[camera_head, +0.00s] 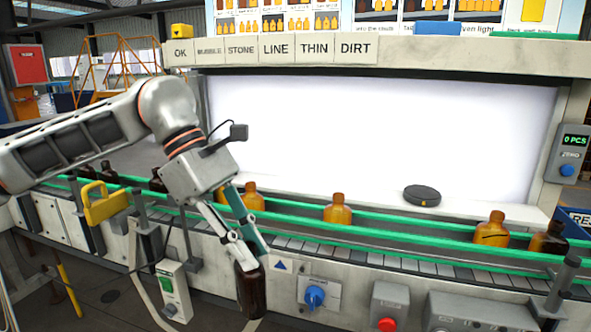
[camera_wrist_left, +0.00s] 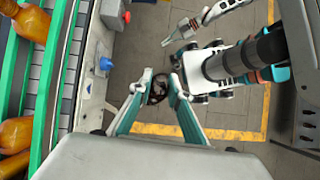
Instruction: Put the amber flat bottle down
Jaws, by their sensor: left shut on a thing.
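My left gripper (camera_head: 246,254) is shut on a dark brown bottle (camera_head: 251,292), which looks nearly black in the shade. The bottle hangs upright in front of the conveyor's front panel, below the green rail, with nothing seen under it. In the left wrist view the gripper (camera_wrist_left: 160,82) has its fingers on either side of the bottle (camera_wrist_left: 157,90), seen from above and partly hidden by them. Whether it is the flat bottle is hard to tell. A grey arm with a pale gripper (camera_wrist_left: 196,30), apparently my right one, shows at the top of the wrist view; its finger gap is unclear.
Amber bottles (camera_head: 338,210) stand along the conveyor (camera_head: 380,260) between green rails (camera_head: 385,233). A black round disc (camera_head: 422,195) lies on the ledge behind. A blue knob (camera_head: 315,296) and red button (camera_head: 387,324) project from the front panel.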

